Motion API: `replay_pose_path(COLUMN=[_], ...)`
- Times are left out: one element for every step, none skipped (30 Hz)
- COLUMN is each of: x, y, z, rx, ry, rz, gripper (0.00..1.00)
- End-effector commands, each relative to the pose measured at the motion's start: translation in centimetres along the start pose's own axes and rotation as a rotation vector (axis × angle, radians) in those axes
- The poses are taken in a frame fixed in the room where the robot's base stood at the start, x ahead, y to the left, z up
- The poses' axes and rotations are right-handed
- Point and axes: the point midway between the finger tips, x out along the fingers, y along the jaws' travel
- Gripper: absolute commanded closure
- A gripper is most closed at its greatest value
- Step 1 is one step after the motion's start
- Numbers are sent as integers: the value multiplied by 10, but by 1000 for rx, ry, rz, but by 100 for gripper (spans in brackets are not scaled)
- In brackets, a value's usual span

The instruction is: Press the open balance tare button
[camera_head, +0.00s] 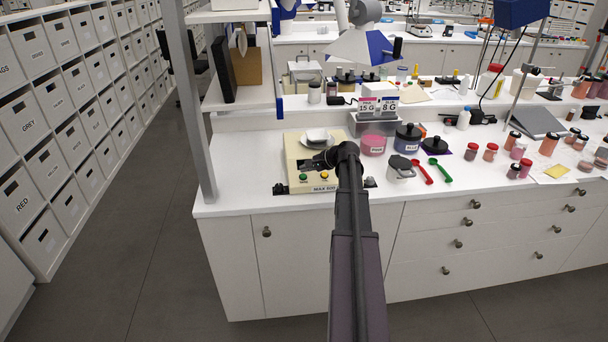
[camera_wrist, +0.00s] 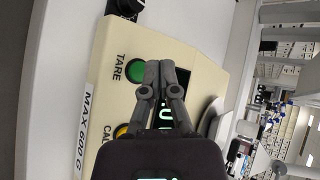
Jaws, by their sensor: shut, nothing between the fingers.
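The open balance (camera_head: 292,150) is a cream box on the bench with a small pan (camera_head: 316,136) on top. Its green tare button (camera_head: 303,177) sits on the front left, with a yellow button (camera_head: 324,175) to its right. In the wrist view, the green button (camera_wrist: 136,70) is labelled TARE, and the yellow button (camera_wrist: 122,131) is partly hidden by my gripper. My gripper (camera_wrist: 160,66) is shut and empty. Its fingertips appear just beside the green button, over the dark display edge; I cannot tell their height above the panel. In the head view my gripper (camera_head: 308,164) is over the balance.
A shelf post (camera_head: 190,100) stands left of the balance. Bare bench lies along the front edge.

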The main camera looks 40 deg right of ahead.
Motion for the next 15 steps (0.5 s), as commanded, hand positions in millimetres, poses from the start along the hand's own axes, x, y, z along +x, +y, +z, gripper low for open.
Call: replay_pose_path(x=[-5,-7,-9,-10,-12,-14,-15,-16,-18,-20,-21,-23,-25,-26,-28], y=[-4,-6,-7,-8,-9,-11,-12,-13,-14,-15,-16,-18,-19,-20,-21], z=[4,5,6,7,8,10,11,12,13,14,16,17,18,19,20], rx=[0,0,0,0,0,0,0,0,0,0,0,0,0,0,0], ry=[0,0,0,0,0,0,0,0,0,0,0,0,0,0,0], rz=[0,0,0,0,0,0,0,0,0,0,0,0,0,0,0], gripper=[100,100,100,100,100,100,100,100,100,100,100,100,100,100,100])
